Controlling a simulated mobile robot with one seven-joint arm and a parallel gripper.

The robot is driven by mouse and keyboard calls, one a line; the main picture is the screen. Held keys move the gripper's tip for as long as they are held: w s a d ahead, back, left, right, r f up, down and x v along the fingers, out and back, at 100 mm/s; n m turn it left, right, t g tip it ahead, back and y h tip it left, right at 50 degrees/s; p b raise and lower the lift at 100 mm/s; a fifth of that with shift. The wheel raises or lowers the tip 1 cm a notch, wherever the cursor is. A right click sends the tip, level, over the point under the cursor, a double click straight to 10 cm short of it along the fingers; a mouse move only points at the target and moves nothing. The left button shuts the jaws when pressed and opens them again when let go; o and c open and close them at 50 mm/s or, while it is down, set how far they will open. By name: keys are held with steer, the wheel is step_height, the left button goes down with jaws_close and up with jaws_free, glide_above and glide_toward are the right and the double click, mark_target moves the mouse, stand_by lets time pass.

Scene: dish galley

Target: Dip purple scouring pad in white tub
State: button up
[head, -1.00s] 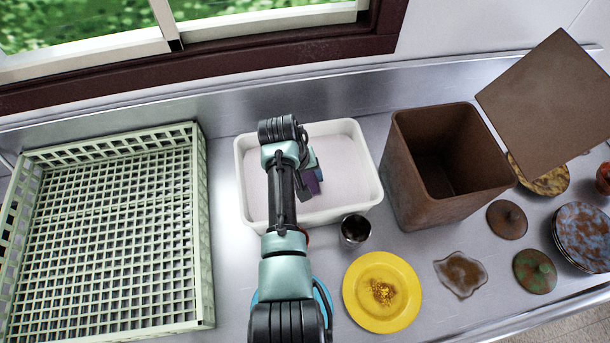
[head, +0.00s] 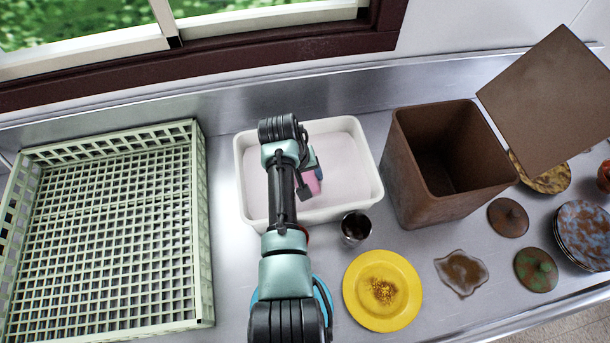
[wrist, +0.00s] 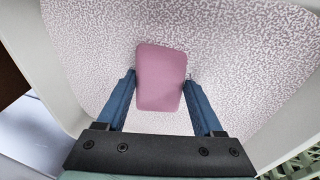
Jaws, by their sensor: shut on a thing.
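The scouring pad (wrist: 160,78) shows pinkish purple in the wrist view, between the two blue fingers of my gripper (wrist: 160,84). My gripper is shut on its sides. The white tub (head: 374,190) stands near the middle of the counter and holds a pale, speckled, foam-like surface (wrist: 230,50). In the head view the pad (head: 312,182) and my gripper (head: 317,173) are over the inside of the tub, partly hidden by my arm. The whole face of the pad shows in the wrist view; I cannot tell whether its far edge touches the surface.
A pale green rack (head: 205,230) stands at left. A brown bin (head: 420,185) with its lid tilted open is right of the tub. A metal cup (head: 355,228) and a stained yellow plate (head: 398,314) are in front.

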steer(key=shift+r, duration=0.1)
stand_by(0.3)
step_height(320, 180, up, 11)
steer(key=p, duration=1)
